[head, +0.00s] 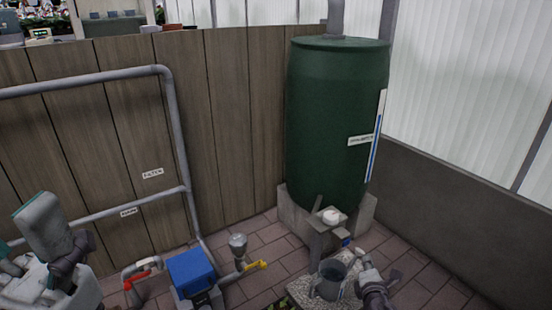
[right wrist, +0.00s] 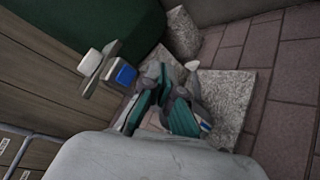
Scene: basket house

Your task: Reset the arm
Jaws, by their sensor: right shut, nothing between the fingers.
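My right gripper (head: 366,262) is at the lower right of the head view, shut and empty. It is just right of a grey jug (head: 328,284); whether they touch I cannot tell. The jug stands upright on a stone slab (head: 300,287). In the right wrist view my right gripper (right wrist: 192,68) shows above the pale slab (right wrist: 232,92), and its fingers and links hide much of what is behind. Part of my left arm stands at the lower left of the head view. I cannot make out its gripper there.
A green tank (head: 330,110) stands on a concrete base behind the jug. A tap with a white knob (head: 331,216) sits in front of it. Brick floor (head: 430,275) is clear at right.

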